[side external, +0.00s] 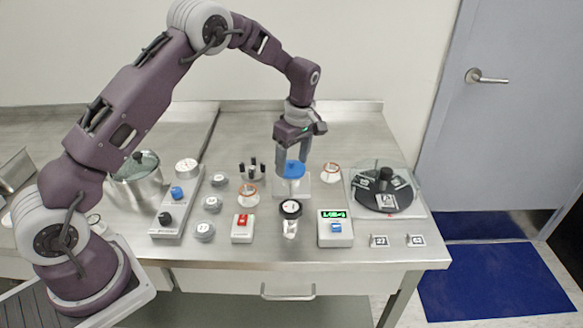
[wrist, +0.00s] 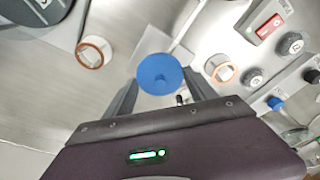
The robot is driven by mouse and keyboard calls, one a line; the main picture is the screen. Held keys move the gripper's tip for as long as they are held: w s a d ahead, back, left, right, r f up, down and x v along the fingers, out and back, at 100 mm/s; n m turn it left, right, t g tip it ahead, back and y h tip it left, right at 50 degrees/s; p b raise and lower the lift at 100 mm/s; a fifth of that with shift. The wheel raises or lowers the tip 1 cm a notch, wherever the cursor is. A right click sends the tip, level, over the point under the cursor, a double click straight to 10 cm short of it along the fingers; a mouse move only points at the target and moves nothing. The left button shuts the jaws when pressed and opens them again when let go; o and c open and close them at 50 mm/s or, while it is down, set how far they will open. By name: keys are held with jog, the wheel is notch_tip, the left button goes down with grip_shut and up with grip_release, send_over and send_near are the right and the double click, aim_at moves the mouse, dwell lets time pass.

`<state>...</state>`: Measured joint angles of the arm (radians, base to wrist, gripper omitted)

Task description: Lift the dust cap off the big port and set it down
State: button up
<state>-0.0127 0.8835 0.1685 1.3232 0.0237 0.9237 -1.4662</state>
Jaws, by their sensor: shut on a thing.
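The blue dust cap (side external: 293,168) is round and sits between the two fingers of my gripper (side external: 293,172), which is shut on it. It also shows in the wrist view (wrist: 160,74) as a blue disc between the fingertips. Directly below it in the side view is the white port block (side external: 293,187), which the cap and fingers partly cover. In the wrist view a pale corner of the block shows beside the cap. I cannot tell whether the cap still touches the port.
Two white rings with copper-coloured rims (side external: 248,191) (side external: 331,170) stand on either side. A black turntable (side external: 384,192) is at the right. A red-switch box (side external: 243,228), a black-topped piece (side external: 290,209) and a green-display box (side external: 335,227) stand in front. Bare steel bench (side external: 275,260) lies along the front edge.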

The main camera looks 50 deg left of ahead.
notch_tip(320, 180, up, 13)
jog(key=shift+r, duration=0.1)
dwell(0.7)
jog(key=m+t+h, duration=0.2)
jog(key=m, duration=1.6)
send_over(331, 202)
notch_tip(331, 202, down, 8)
notch_tip(331, 202, down, 10)
jog(key=shift+s+a+f, duration=0.1)
jog(key=shift+s+f, duration=0.05)
jog(key=shift+f, duration=0.05)
jog(key=shift+f, duration=0.2)
jog(key=o, duration=1.2)
jog(key=shift+c, duration=0.2)
